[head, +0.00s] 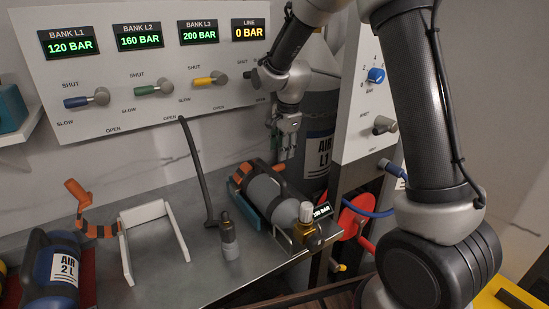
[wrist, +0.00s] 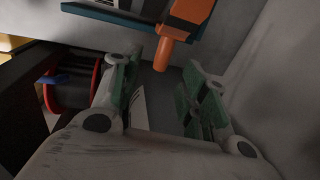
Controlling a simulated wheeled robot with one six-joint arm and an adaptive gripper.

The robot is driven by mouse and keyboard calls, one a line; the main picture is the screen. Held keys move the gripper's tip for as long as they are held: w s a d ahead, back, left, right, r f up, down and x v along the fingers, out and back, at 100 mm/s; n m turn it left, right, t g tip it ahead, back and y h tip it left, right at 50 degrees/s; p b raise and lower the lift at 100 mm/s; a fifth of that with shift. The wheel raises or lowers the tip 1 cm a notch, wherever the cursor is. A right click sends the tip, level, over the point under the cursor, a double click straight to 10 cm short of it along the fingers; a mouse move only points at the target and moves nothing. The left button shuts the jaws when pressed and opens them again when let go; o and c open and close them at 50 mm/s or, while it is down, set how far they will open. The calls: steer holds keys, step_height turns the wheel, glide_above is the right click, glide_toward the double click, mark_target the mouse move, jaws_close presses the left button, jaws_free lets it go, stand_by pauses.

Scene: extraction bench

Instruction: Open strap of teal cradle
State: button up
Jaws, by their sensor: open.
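The teal cradle (head: 243,206) lies on the bench and holds a grey cylinder (head: 264,187) with a gold valve (head: 307,232). An orange and black strap (head: 242,172) crosses the cylinder near its far end. In the wrist view, an orange strap end (wrist: 181,28) and a teal edge (wrist: 118,17) show at the top. My gripper (head: 287,150) points down above and just right of the cylinder's far end. Its fingers are open and empty, and the orange end shows beyond the gap between the fingertips (wrist: 163,90). I see no contact with the strap.
A white cradle (head: 128,262) with a raised orange strap (head: 76,195) stands left, beside a dark blue cylinder (head: 50,265). A grey bottle (head: 230,240) and a dark hose (head: 195,165) stand mid-bench. A tall grey cylinder (head: 318,125) and red reel (head: 355,215) are right.

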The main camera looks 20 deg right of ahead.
mark_target(278, 165)
steer(key=f, duration=0.2)
steer(key=w+f, duration=0.1)
steer(key=f, duration=0.2)
steer(key=w+f, duration=0.1)
steer(key=f, duration=0.1)
steer(key=shift+a+f, duration=0.25)
steer(key=shift+f, duration=0.05)
jaws_close()
